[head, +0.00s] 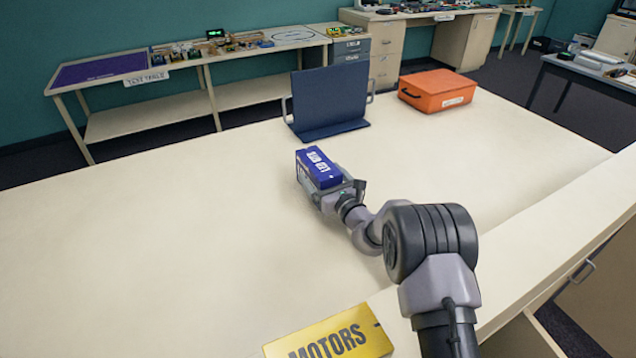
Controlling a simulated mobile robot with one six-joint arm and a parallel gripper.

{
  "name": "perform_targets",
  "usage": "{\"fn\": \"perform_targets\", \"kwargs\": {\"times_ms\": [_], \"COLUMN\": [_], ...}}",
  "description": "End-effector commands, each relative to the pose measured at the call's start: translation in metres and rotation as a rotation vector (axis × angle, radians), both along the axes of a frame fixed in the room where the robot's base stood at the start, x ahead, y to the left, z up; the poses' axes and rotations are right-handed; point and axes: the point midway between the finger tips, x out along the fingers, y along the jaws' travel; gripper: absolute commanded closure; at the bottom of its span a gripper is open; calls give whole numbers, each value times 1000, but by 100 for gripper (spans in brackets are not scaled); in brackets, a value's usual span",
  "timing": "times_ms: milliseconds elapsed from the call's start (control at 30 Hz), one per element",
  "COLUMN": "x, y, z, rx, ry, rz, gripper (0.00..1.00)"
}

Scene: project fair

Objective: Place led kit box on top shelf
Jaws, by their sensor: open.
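The LED kit box (318,167) is a blue box with white lettering, partly hard to read, near the middle of the large cream table in the head view. My gripper (322,184) is at the near side of the box and is open. Its jaws are close to the box, one along its left side and one near its right end. I cannot tell whether they touch it. The gripper hides the box's near lower part. I cannot make out a top shelf for the box in this view.
A dark blue upright panel with side handles (328,97) stands behind the box on the table (170,230). An orange case (437,89) lies to its right. A yellow MOTORS box (335,338) is at the near edge. The table's left side is clear.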

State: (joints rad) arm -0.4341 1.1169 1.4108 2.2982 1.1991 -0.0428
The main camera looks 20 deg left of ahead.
Motion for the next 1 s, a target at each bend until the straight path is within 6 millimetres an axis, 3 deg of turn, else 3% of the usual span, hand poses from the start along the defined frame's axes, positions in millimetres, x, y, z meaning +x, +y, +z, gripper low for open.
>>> {"fn": "perform_targets", "kwargs": {"times_ms": [300,767,933,1000], "x": [9,9,9,9], "y": [10,10,10,10], "z": [0,1,3,15], "rx": [0,1,1,2], "ry": [1,-1,-1,-2], "rz": [-1,-1,-1,-1], "gripper": [11,100,100,100]}}
